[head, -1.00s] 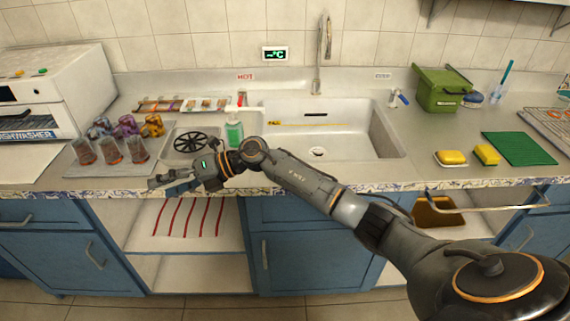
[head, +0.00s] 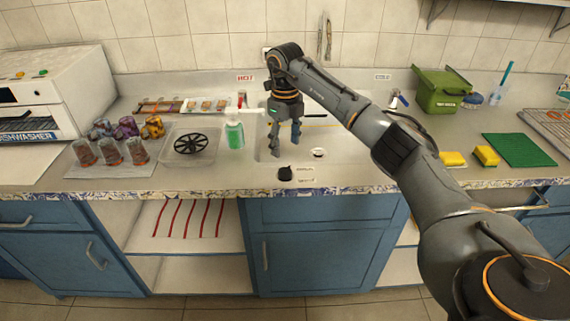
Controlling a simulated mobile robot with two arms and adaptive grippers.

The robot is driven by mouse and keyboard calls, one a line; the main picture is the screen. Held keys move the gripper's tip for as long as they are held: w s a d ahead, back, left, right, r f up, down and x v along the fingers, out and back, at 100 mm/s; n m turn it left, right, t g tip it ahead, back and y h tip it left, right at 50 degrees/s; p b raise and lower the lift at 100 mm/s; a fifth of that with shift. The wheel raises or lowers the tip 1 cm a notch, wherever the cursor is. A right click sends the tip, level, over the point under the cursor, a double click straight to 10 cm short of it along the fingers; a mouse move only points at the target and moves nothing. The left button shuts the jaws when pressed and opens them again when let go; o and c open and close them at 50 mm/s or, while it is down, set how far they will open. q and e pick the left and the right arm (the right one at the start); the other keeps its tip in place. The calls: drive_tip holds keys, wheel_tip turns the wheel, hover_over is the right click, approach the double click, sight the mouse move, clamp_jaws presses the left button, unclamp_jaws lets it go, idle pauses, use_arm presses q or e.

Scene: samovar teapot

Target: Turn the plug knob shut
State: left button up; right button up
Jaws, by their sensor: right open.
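A small black knob (head: 285,174) sits on the front ledge of the sink, with two small labels just right of it; their text is too small to read. My right gripper (head: 285,152) points down over the sink basin, open and empty. Its fingertips are just behind the knob in the picture and appear apart from it. The sink (head: 345,165) shows a round drain (head: 318,152) in its floor, to the right of the gripper. My right arm hides part of the basin and the tap's base. My left gripper is not in view.
A green soap bottle (head: 235,134) stands left of the gripper, beside a clear tray (head: 204,154) with a black wheel-like rack. Dirty glasses (head: 110,151) stand further left. Yellow sponges (head: 486,155) and a green bin (head: 440,92) are on the right.

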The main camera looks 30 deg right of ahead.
sight(285, 167)
wheel_tip(285, 167, down, 8)
drive_tip(key=shift+f+p, duration=0.15)
drive_tip(key=shift+p, duration=0.3)
drive_tip(key=c, duration=1.2)
